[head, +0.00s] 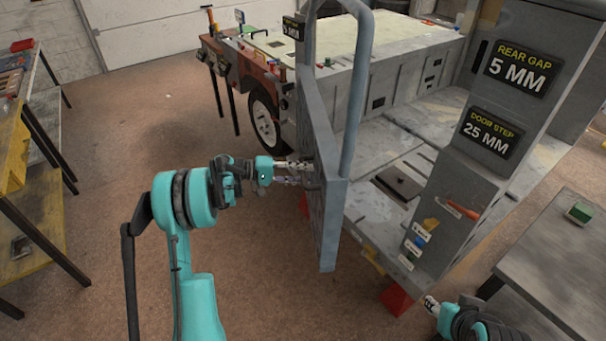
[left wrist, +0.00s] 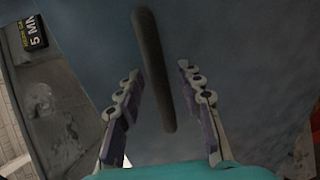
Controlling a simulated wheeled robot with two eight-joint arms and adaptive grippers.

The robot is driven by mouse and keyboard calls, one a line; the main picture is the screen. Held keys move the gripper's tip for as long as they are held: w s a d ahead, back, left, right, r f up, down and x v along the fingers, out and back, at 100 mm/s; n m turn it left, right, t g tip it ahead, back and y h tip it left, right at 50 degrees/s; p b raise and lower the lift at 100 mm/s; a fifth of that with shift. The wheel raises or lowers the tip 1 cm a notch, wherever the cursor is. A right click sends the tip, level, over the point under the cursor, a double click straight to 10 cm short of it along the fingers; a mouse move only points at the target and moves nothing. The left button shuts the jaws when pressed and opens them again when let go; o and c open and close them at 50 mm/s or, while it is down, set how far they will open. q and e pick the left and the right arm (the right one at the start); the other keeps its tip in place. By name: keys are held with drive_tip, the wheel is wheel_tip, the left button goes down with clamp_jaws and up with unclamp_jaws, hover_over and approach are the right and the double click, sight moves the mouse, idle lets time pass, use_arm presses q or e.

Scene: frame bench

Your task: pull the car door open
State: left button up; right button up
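The car door (head: 328,225) is a blue-grey panel with a tubular window frame (head: 360,90). It stands swung out from the grey pillar (head: 480,160), with the sill and floor showing between them. My left gripper (head: 311,174) is at the door's outer face. In the left wrist view, the dark bar handle (left wrist: 154,70) runs between the two fingers of my left gripper (left wrist: 160,72). The fingers are apart, with a visible gap on each side of the handle. My right gripper (head: 431,304) is at the lower right, away from the door; its finger opening is too small to tell.
A grey table (head: 550,250) stands at the right and a yellow-topped bench (head: 35,220) at the left. Red blocks (head: 396,300) sit under the car body. The carpet (head: 270,290) left of and in front of the door is clear. The front wheel (head: 265,122) is beyond the door.

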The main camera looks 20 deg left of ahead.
use_arm(q)
drive_tip(key=v, duration=1.2)
drive_tip(key=shift+d, duration=0.1)
drive_tip(key=s+d+r+g+y, duration=0.1)
drive_tip(key=s+d+r+y, duration=0.25)
drive_tip(key=d, duration=0.35)
drive_tip(key=s+d+r+g+y, duration=0.1)
drive_tip(key=s+d+r+y, duration=0.2)
drive_tip(key=d, duration=0.5)
drive_tip(key=s+d+f+m+t+y, duration=0.1)
drive_tip(key=s+y, duration=0.3)
drive_tip(key=s, duration=0.6)
drive_tip(key=s+d+f+m+t+y, duration=0.1)
drive_tip(key=s+f+m+y, duration=0.2)
drive_tip(key=s, duration=0.7)
drive_tip(key=shift+s+f+m+y, duration=0.35)
drive_tip(key=shift+s+f+m, duration=0.1)
drive_tip(key=shift+m, duration=0.15)
